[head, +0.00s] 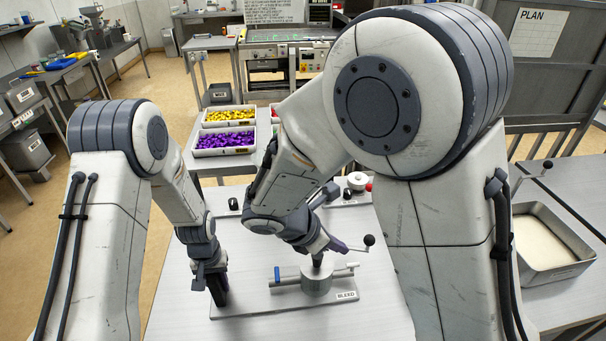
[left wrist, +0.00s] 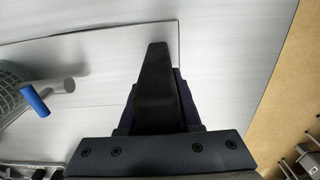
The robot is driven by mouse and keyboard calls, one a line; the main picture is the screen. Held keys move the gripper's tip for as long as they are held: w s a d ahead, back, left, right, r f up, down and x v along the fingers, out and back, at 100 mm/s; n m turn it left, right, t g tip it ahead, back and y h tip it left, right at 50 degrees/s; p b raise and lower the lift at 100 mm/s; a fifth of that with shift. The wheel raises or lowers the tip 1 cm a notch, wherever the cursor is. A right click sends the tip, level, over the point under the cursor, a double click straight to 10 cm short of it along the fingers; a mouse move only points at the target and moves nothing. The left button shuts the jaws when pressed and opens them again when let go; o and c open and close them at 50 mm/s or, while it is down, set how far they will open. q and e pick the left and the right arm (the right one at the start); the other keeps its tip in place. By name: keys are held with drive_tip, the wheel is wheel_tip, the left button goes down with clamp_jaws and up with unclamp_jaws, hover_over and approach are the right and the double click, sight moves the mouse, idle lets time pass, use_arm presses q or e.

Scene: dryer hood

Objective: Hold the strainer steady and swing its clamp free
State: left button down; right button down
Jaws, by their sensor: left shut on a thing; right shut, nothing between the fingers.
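The strainer (head: 316,283), a short grey cylinder, stands upright on a flat plate (head: 240,309) marked BLEED. A bar with a blue end (head: 277,273) is at its left and a pale rod (head: 341,273) at its right. A rod with a black ball knob (head: 369,240) shows above right; I cannot tell which part is the clamp. My left gripper (head: 217,285) is shut on a black upright grip (left wrist: 155,90) at the plate's left end, apart from the strainer. My right gripper (head: 333,244) is shut and empty just above the strainer, partly hiding its top and the knob's rod.
Trays of yellow (head: 229,115) and purple pieces (head: 226,142) stand behind. A white round knob (head: 357,181) is beyond my right gripper. A metal pan (head: 546,240) with pale contents lies at the right. The bench front is clear.

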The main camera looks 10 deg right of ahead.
use_arm(q)
drive_tip(key=shift+s+f, duration=0.25)
drive_tip(key=c, duration=0.7)
unclamp_jaws()
drive_tip(key=shift+o, duration=0.9)
drive_tip(key=shift+w, duration=0.15)
drive_tip(key=shift+r, duration=0.1)
